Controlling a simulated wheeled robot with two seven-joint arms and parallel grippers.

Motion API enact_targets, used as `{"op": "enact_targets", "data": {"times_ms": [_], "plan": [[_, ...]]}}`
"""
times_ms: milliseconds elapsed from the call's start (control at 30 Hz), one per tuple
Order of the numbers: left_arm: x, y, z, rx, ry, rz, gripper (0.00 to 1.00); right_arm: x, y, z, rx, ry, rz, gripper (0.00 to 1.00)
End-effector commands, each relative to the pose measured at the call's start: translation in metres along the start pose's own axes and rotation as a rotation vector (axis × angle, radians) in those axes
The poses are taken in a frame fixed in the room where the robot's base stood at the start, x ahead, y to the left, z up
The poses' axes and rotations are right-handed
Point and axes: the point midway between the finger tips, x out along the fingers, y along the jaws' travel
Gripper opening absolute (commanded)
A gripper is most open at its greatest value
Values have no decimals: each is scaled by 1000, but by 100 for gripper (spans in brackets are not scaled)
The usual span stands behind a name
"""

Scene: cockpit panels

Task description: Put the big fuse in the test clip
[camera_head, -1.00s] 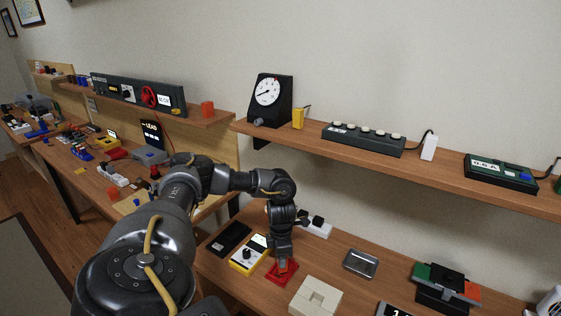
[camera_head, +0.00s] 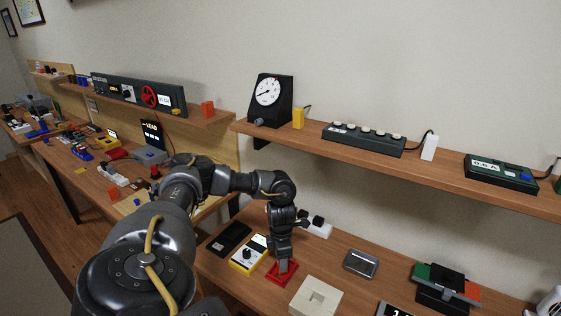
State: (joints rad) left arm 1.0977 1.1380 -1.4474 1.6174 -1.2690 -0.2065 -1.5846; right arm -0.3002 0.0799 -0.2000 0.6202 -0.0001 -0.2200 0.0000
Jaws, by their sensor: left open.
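My left gripper (camera_head: 283,266) points down over a small red tray-like piece (camera_head: 273,276) on the workbench. Its jaws are open, low over the red piece; whether they touch anything there I cannot tell. I cannot make out a big fuse; the gripper may hide it. I cannot tell for sure which thing is the test clip. A black stand with green and red sides (camera_head: 445,287) is on the bench at the right. My right gripper does not show.
A yellow meter (camera_head: 249,255) and a black flat case (camera_head: 229,238) lie left of the gripper. A cream block with a recess (camera_head: 316,297) is close on its right. A grey metal tray (camera_head: 360,263) lies further right. A shelf (camera_head: 400,170) runs above the bench.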

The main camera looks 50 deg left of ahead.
Motion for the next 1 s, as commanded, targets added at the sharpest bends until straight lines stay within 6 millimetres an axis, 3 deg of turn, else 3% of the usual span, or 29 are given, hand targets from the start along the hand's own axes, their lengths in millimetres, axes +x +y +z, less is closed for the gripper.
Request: {"op": "enact_targets", "data": {"times_ms": [300, 500, 700, 1000], "plan": [[-58, 0, 1, 2, -6, 2, 50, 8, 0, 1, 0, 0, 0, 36], [-102, 1, 1, 0, -4, 3, 50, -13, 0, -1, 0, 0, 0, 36], [-118, 0, 0, 0, -1, 1, 50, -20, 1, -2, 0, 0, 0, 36], [-120, 0, 0, 0, 0, -1, 50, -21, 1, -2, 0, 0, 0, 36]]}}
